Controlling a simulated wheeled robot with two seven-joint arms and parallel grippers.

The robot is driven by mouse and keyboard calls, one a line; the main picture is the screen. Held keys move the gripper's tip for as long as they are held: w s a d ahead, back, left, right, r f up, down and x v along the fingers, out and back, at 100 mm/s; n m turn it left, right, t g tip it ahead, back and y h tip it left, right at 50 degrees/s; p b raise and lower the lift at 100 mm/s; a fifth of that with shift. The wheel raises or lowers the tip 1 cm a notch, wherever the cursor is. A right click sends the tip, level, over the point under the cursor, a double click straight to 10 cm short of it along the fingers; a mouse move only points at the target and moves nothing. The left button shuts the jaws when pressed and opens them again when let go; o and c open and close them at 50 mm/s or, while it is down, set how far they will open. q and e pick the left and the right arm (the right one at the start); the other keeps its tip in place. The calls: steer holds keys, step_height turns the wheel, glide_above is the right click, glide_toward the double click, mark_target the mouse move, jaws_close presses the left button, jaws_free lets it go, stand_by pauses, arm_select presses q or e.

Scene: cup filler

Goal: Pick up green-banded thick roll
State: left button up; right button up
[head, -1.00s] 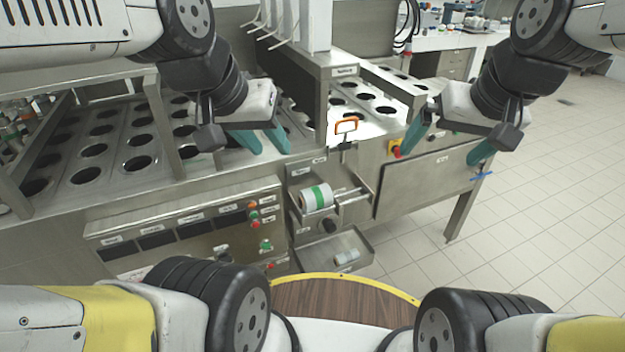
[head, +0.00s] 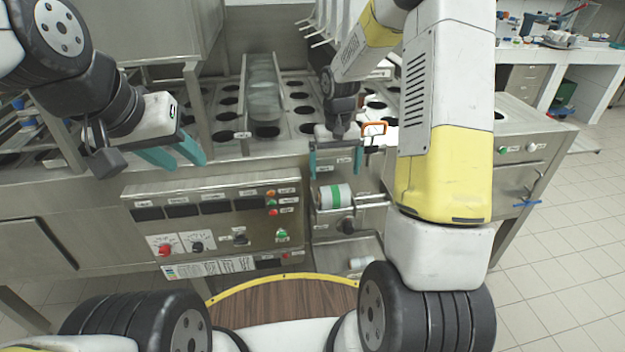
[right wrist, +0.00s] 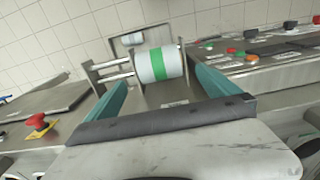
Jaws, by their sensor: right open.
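The green-banded thick roll (head: 333,197) is white with a green band around its middle. It sits on the metal rods of a small open bay in the machine front. It also shows in the right wrist view (right wrist: 158,65). My right gripper (head: 336,165) is open and empty just above the roll, its teal fingers on either side of it in the picture. In the right wrist view its fingers (right wrist: 160,92) are wide apart, with the roll beyond them, apparently untouched. My left gripper (head: 188,154) is open and empty at the left, over the machine's front edge.
A smaller white roll (head: 359,263) lies in the lower tray. The control panel (head: 210,215) with knobs and buttons is left of the bay. Tiled floor (head: 560,260) is clear at the right.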

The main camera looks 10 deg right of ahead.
mark_target(334, 187)
step_height(334, 187, down, 8)
steer(key=shift+w+d+r, duration=0.1)
steer(key=shift+r, duration=0.05)
steer(key=c, duration=1.5)
steer(key=shift+c, duration=0.3)
steer(key=shift+r, duration=0.15)
